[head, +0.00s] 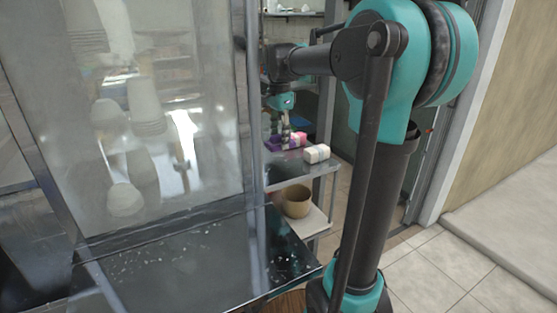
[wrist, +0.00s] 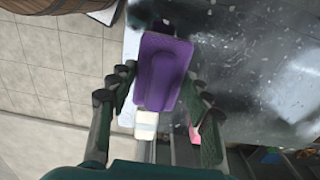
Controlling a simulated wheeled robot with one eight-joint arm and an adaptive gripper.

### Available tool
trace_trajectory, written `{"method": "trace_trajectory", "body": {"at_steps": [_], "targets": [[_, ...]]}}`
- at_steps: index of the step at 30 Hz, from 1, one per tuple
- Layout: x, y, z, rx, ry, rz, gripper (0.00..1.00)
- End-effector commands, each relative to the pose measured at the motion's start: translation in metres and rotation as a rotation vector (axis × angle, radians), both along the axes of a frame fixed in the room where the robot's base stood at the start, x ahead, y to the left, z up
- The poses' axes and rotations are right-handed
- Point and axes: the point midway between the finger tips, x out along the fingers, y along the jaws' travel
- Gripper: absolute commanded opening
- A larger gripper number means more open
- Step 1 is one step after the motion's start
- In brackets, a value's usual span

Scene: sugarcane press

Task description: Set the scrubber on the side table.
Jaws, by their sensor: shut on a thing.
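The purple scrubber (wrist: 165,72) is between the fingers of my gripper (wrist: 160,82) in the wrist view, and the gripper is shut on it. In the head view my gripper (head: 285,120) is small and hangs over the left part of the side table (head: 320,169). A bit of purple, the scrubber (head: 273,143), shows below it, partly hidden by the metal frame. The grey, speckled table top (wrist: 265,40) lies behind and to the right of the scrubber in the wrist view. I cannot tell whether the scrubber touches it.
A white block (head: 316,153) and a pink item (head: 297,139) are on the table top close to my gripper. A brown pot (head: 297,201) stands on the lower shelf. Tiled floor is open at right.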

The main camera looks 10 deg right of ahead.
Motion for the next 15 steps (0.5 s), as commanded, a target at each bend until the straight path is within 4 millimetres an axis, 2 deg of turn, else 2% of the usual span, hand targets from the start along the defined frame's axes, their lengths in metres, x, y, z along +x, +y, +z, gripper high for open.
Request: {"method": "trace_trajectory", "body": {"at_steps": [1,4,11,15], "targets": [[0.0,0.0,-0.012,0.0,0.0,0.0,0.22],[0.0,0.0,-0.03,0.0,0.0,0.0,0.22],[0.001,0.0,-0.05,0.0,0.0,0.001,0.22],[0.001,0.0,-0.068,0.0,0.0,0.001,0.22]]}}
